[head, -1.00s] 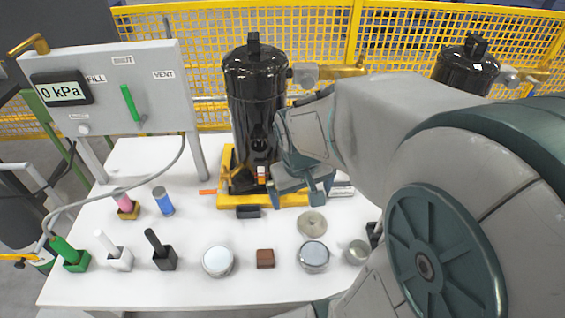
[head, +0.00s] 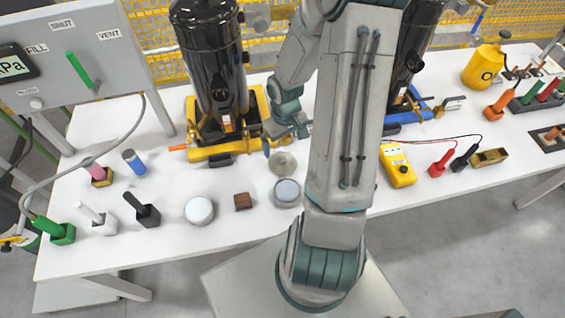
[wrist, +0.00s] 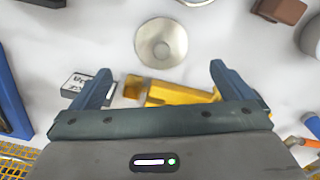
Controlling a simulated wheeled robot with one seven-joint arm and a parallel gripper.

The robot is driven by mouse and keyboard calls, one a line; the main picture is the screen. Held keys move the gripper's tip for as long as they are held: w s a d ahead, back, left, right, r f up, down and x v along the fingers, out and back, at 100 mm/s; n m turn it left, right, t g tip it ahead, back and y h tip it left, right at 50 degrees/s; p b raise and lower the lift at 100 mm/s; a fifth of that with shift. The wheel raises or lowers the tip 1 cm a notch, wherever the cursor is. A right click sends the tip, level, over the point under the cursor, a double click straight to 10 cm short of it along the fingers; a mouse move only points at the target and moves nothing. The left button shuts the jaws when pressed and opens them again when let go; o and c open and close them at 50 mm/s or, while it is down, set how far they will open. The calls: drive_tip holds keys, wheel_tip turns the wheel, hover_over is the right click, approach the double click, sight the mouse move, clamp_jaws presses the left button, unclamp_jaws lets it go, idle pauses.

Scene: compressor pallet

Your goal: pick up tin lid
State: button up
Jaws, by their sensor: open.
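The tin lid appears to be a flat, round, grey-beige disc with a small raised centre (head: 282,162). It lies on the white table in front of the yellow compressor base. In the wrist view the lid (wrist: 161,43) sits centred, just beyond the fingertips. My gripper (head: 285,140) is open and empty, behind the lid and apart from it. In the wrist view its two fingers (wrist: 159,72) stand wide apart, with a corner of the yellow base showing between them. Nothing covers the lid in either view.
Round tins (head: 199,210) and (head: 287,192) and a brown block (head: 243,201) stand in front. A black compressor on its yellow base (head: 212,152) stands close behind my gripper. A yellow multimeter (head: 397,165) lies right of my arm. Bare table surrounds the lid.

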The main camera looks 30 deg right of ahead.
sight(283, 158)
wheel_tip(283, 158, down, 5)
drive_tip(key=shift+f, duration=0.1)
drive_tip(key=shift+w+a+f+b, duration=0.1)
drive_tip(key=shift+w+f+b, duration=0.1)
drive_tip(key=shift+f, duration=1.05)
drive_tip(key=shift+w+a+f+b, duration=0.1)
drive_tip(key=shift+w+f, duration=0.05)
drive_tip(key=shift+f, duration=1.05)
drive_tip(key=c, duration=0.9)
